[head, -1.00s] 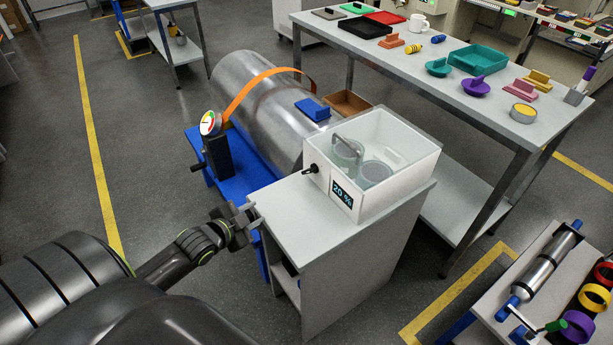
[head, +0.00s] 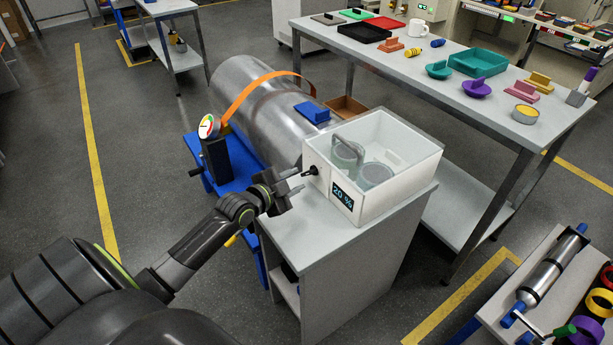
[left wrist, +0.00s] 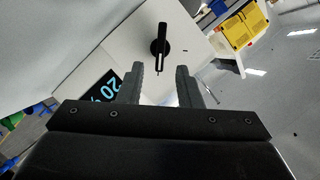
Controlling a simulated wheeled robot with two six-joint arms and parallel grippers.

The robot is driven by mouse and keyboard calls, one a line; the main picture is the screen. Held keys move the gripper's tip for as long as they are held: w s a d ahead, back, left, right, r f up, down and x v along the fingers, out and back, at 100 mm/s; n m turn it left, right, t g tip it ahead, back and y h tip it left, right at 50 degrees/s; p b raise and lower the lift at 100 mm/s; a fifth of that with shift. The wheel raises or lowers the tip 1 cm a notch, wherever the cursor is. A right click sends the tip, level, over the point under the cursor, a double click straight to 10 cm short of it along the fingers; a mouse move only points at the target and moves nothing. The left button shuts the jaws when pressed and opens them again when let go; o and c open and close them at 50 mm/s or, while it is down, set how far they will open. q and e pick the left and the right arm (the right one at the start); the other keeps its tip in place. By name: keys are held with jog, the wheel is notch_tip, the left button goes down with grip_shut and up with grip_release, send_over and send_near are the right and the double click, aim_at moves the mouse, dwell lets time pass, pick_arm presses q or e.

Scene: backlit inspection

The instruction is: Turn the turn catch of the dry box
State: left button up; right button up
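The dry box (head: 388,172) is a white box with a clear lid and a "20 %" display (head: 342,196), standing on a grey cabinet. Its black turn catch (head: 310,171) sits on the left face. In the left wrist view the catch (left wrist: 160,46) is a round hub with a bar that stands close to upright in the picture. My left gripper (head: 298,180) is just left of the catch, its fingers pointing at it. In the left wrist view the left gripper (left wrist: 161,82) is open, and the catch shows between and beyond the fingertips, apart from them. My right gripper is not in view.
The grey cabinet top (head: 290,220) has free room in front of the box. A steel cylinder (head: 250,85) and a gauge (head: 208,127) on a blue stand are behind my left arm. A long table (head: 440,85) with several small items stands behind.

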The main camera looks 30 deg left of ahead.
aim_at(307, 174)
pick_arm(q)
jog(key=x, duration=0.6)
jog(key=shift+b, duration=0.3)
jog(key=shift+s, duration=0.1)
grip_shut()
